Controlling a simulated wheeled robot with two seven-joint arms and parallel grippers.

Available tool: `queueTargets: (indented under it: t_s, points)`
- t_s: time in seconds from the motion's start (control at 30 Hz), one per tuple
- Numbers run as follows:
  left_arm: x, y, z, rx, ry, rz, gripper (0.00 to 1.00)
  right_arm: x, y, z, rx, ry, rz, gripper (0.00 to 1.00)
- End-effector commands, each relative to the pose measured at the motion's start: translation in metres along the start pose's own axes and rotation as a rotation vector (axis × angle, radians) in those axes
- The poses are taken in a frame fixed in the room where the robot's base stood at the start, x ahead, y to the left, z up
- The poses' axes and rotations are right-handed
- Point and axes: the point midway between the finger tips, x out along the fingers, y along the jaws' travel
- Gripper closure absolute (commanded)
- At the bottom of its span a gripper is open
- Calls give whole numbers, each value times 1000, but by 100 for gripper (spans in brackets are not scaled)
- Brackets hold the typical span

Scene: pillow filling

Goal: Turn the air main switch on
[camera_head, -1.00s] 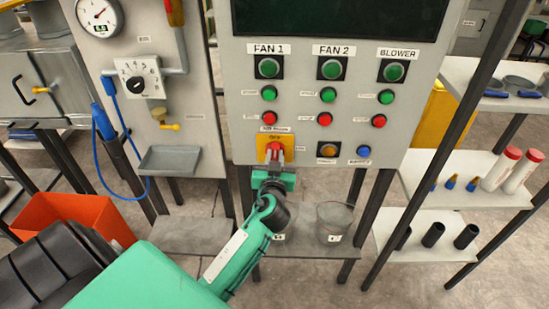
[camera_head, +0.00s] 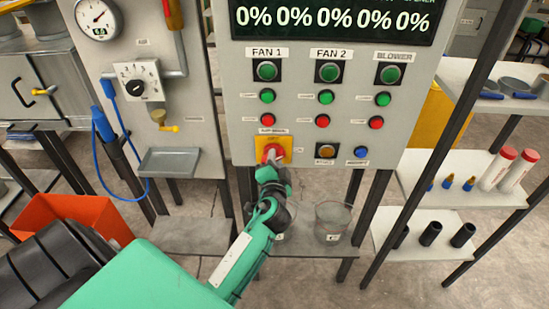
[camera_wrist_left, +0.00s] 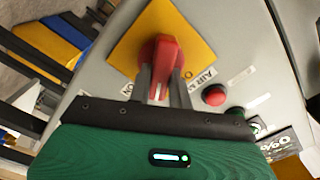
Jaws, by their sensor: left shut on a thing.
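The air main switch is a red rotary knob (camera_head: 271,152) on a yellow plate (camera_head: 258,143) low on the grey control panel. In the left wrist view, the knob (camera_wrist_left: 163,52) stands out from its yellow plate (camera_wrist_left: 125,47), beside a partly hidden label starting "AIR M". My left gripper (camera_head: 270,166) reaches up to the knob from below. In the left wrist view, its two dark fingers (camera_wrist_left: 159,82) lie on either side of the knob's grip and are shut on it. My right gripper is not in view.
The panel display (camera_head: 330,18) is lit with several 0% readings. Fan and blower buttons (camera_head: 328,71) sit above the switch; an orange button (camera_head: 326,151) and a blue button (camera_head: 361,152) are close on its right. A gauge panel (camera_head: 190,105) stands to the left.

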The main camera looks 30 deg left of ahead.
Motion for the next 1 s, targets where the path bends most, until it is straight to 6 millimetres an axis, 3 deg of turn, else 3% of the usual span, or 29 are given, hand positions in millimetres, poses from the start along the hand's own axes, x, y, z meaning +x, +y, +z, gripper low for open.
queueTargets:
  t_s: [0.5, 1.0]
  points:
    - [0, 2, 0, 433, 0, 1, 100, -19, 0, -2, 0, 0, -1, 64]
    - [0, 5, 1, 594, 2, 1, 100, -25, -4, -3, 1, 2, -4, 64]
